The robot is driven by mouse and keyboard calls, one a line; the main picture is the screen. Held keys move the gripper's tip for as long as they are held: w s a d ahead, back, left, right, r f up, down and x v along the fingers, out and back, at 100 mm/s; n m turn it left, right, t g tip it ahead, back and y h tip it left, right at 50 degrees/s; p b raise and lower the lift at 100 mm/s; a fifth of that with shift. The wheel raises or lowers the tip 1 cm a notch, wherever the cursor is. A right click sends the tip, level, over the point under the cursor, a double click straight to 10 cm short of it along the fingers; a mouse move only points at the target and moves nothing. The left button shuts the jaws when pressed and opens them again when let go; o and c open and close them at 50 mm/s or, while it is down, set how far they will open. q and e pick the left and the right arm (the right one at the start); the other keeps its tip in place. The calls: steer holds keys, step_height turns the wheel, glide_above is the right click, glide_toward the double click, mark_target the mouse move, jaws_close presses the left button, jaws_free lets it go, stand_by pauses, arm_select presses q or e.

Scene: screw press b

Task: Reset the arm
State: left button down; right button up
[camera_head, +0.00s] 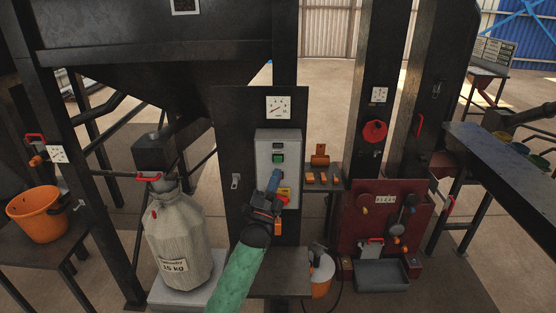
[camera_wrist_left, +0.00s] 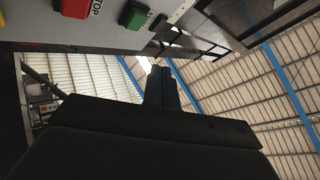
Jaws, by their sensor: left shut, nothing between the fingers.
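My left arm, in a green sleeve, comes up from the bottom of the head view. My left gripper (camera_head: 273,183) is in front of the lower part of a grey control box (camera_head: 278,140) and hides part of it. In the left wrist view the dark fingers (camera_wrist_left: 161,88) are together with nothing between them. That view also shows a red STOP button (camera_wrist_left: 72,7) and a green button (camera_wrist_left: 136,15) on the box face, apart from the fingers. My right gripper is not in view.
A dark panel (camera_head: 231,150) with a gauge (camera_head: 278,107) carries the box. A filled sack (camera_head: 178,235) stands at left, near an orange bucket (camera_head: 38,212) on a table. A red machine (camera_head: 357,213) with a grey tray (camera_head: 381,276) is at right. A bench (camera_head: 500,160) is far right.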

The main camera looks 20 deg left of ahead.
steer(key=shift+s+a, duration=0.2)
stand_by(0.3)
